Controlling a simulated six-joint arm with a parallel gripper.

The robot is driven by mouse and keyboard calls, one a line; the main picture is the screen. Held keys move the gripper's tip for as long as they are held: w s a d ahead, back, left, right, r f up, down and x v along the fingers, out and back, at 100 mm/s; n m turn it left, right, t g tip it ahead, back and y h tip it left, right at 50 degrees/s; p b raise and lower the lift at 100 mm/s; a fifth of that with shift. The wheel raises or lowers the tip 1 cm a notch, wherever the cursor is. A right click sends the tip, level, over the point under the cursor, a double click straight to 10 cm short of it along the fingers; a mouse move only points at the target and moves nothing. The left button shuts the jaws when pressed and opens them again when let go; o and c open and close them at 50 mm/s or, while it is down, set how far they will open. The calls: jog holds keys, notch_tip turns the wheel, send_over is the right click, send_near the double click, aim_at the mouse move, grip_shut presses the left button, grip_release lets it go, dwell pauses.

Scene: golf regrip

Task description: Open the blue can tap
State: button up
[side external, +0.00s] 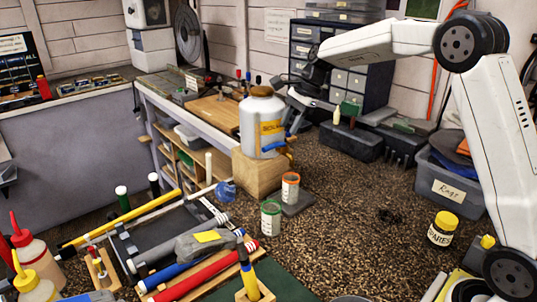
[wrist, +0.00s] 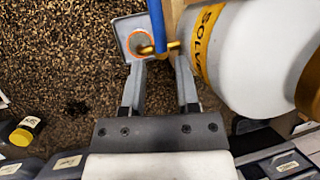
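The pale solvent can (side external: 262,125) with a yellow label stands on a wooden block (side external: 258,173); it also fills the right of the wrist view (wrist: 255,55). Its tap has a blue lever (side external: 272,147) near the can's base. In the wrist view the blue lever (wrist: 157,22) runs up from a brass spout (wrist: 158,49). An orange-rimmed cup (side external: 290,187) stands on a grey plate below the spout. My gripper (wrist: 159,62) is open and empty, pointing down from above; the tap shows ahead of and between its fingers, apart from them as far as I can tell.
A green-rimmed cup (side external: 271,218) stands nearby. Golf clubs and a grey tray (side external: 165,243) lie in the foreground. A yellow-lidded jar (side external: 442,229) and a rags bin (side external: 448,185) are to the right. Drawer units (side external: 350,70) stand behind; the brown speckled surface right of the can is mostly clear.

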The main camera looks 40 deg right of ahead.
aim_at(282, 143)
jog(key=shift+x, duration=2.5)
jog(key=shift+c, duration=0.3)
grip_shut()
